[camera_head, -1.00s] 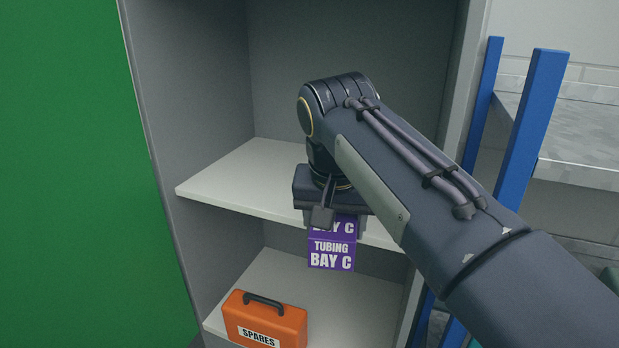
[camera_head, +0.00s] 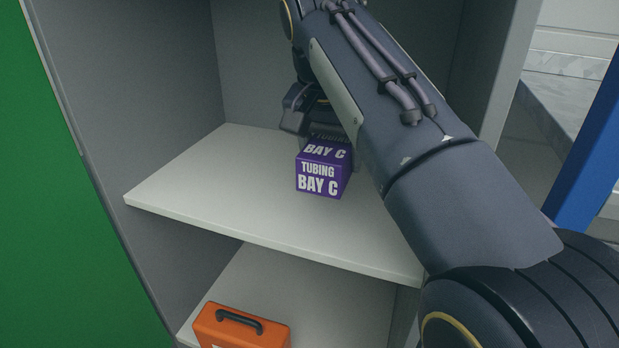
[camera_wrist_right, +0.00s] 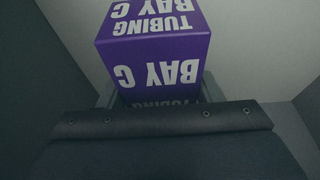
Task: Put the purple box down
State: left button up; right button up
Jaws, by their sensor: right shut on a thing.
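The purple box (camera_head: 318,184) has white lettering "TUBING BAY C" on its front and "BAY C" on its top. My forearm hides part of the shelf to the right. My left gripper is not in view.
An orange case (camera_head: 243,330) with a dark handle stands on the lower shelf (camera_head: 310,295). The upper shelf is clear left of the box. Cabinet walls enclose both sides. A green panel (camera_head: 50,230) stands at left, a blue post (camera_head: 592,160) at right.

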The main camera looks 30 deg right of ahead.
aim_at(331, 210)
jog(key=f, duration=0.3)
jog(key=shift+s+a, duration=0.2)
jog(key=shift+s, duration=0.1)
jog(key=x, duration=0.4)
jog(key=shift+s+a+f, duration=0.3)
jog(key=shift+a+f, duration=0.05)
jog(key=shift+f, duration=0.15)
jog(key=shift+f, duration=0.1)
jog(key=o, duration=1.1)
